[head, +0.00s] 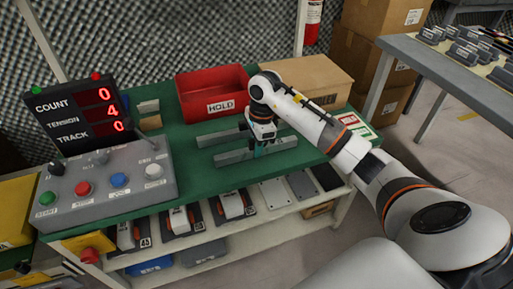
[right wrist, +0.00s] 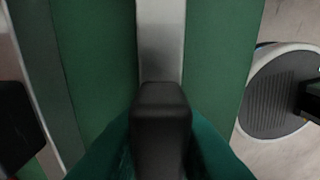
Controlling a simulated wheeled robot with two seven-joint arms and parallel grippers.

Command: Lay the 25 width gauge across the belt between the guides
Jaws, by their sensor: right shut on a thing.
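Two grey guide bars run along the green belt. The near guide (head: 284,145) lies under my right gripper (head: 260,150) and the far guide (head: 215,138) is just behind it. In the right wrist view, teal fingers are shut around a black block, which looks like the handle of the near guide (right wrist: 161,40); its bar runs away from the block. Several orange-and-white gauge-like pieces with number labels lie on the lower shelf, one of them (head: 232,205) nearest the right; I cannot make out which is the 25 width gauge. My left gripper is not in view.
A control box (head: 105,190) with buttons and a display (head: 78,115) stand left of the guides. A red HOLD bin (head: 213,92) and a cardboard box (head: 300,80) stand behind. Flat plates (head: 275,193) lie on the lower shelf.

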